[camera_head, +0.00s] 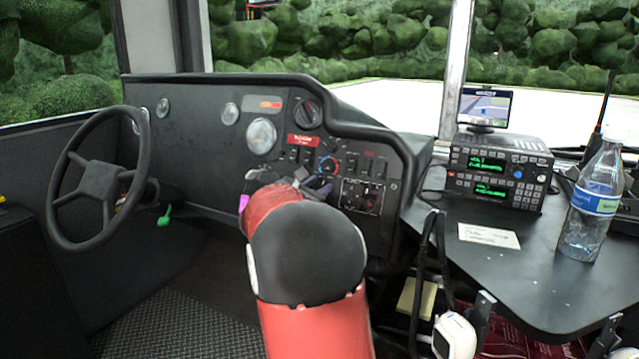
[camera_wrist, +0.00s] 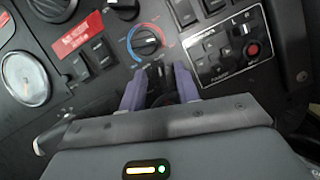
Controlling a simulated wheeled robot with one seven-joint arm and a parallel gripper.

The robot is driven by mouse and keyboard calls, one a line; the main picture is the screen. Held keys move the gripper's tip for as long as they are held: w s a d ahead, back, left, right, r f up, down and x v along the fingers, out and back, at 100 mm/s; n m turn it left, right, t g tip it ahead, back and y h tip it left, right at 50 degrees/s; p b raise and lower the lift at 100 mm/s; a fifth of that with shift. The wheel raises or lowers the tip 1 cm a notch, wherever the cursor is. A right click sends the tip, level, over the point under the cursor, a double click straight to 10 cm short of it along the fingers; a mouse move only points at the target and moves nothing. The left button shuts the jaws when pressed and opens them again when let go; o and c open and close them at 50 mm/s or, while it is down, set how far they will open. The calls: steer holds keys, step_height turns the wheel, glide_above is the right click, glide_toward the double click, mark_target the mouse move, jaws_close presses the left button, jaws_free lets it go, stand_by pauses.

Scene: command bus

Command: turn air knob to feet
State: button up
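A round black temperature knob (camera_wrist: 145,42) with a blue and red arc sits on the dashboard, just beyond my fingertips. It also shows in the head view (camera_head: 328,165), next to my gripper. Below it, a small dark shape lies between my two purple fingers; I cannot tell for sure whether it is the air knob. My gripper (camera_wrist: 160,72) is open, its fingers spread apart close to the panel. No clear contact with a knob shows. In the head view my own red and black arm hides most of the gripper (camera_head: 318,186) and the panel below it.
A switch panel with a red button (camera_wrist: 253,49) lies right of the fingers, and rocker switches (camera_wrist: 98,54) lie left. The steering wheel (camera_head: 100,180) stands at the left. A side table (camera_head: 480,265) with a radio (camera_head: 500,170) and a bottle (camera_head: 593,205) is at the right.

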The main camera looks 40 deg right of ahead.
steer(key=shift+w+d, duration=0.2)
steer(key=shift+d, duration=0.35)
steer(key=c, duration=0.6)
